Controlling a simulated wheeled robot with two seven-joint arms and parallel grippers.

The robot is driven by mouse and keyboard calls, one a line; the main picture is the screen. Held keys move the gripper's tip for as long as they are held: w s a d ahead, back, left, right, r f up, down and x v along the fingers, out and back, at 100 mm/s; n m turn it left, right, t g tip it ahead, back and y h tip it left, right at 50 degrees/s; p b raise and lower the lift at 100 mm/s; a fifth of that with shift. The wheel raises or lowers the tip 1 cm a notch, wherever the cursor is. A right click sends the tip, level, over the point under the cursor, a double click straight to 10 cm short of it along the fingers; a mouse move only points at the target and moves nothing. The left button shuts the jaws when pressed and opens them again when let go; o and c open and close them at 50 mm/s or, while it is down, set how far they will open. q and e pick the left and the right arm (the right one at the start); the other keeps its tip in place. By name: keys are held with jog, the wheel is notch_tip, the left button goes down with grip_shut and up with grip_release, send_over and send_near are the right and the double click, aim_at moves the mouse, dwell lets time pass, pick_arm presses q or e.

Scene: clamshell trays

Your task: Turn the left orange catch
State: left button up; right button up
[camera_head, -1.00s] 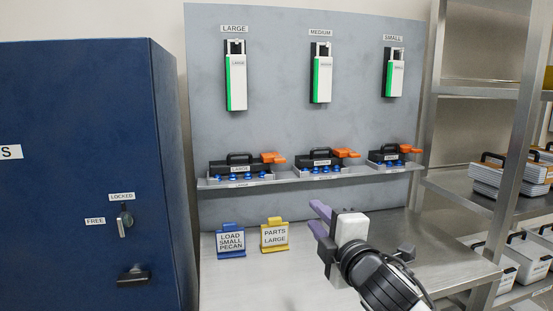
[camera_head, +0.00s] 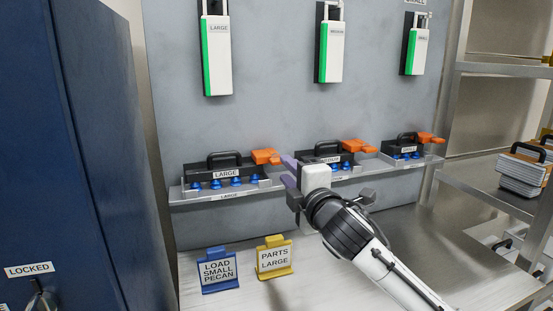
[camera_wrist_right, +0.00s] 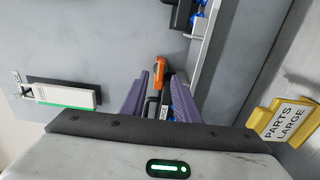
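The left orange catch (camera_head: 266,156) sticks out at the right end of the black clamshell tray labelled LARGE (camera_head: 199,171), on the wall ledge. My right gripper (camera_head: 287,171) is open, its purple fingers apart and pointing left, just right of that catch in the head view. In the right wrist view an orange catch (camera_wrist_right: 164,73), which appears to be the left one, shows beyond the gap between the open fingers (camera_wrist_right: 160,85). I see no contact. The fingers partly hide the tray there. My left gripper is not in view.
The middle tray with its orange catch (camera_head: 357,146) is close behind my right gripper. A third orange catch (camera_head: 430,137) is farther right. Below stand a blue sign (camera_head: 219,270) and a yellow sign (camera_head: 274,257) on the bench. A blue cabinet (camera_head: 85,130) is at left.

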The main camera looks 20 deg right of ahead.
aim_at(279, 163)
jog(key=w, duration=0.7)
jog(key=shift+a+p, duration=0.2)
jog(key=shift+p, duration=0.1)
grip_shut()
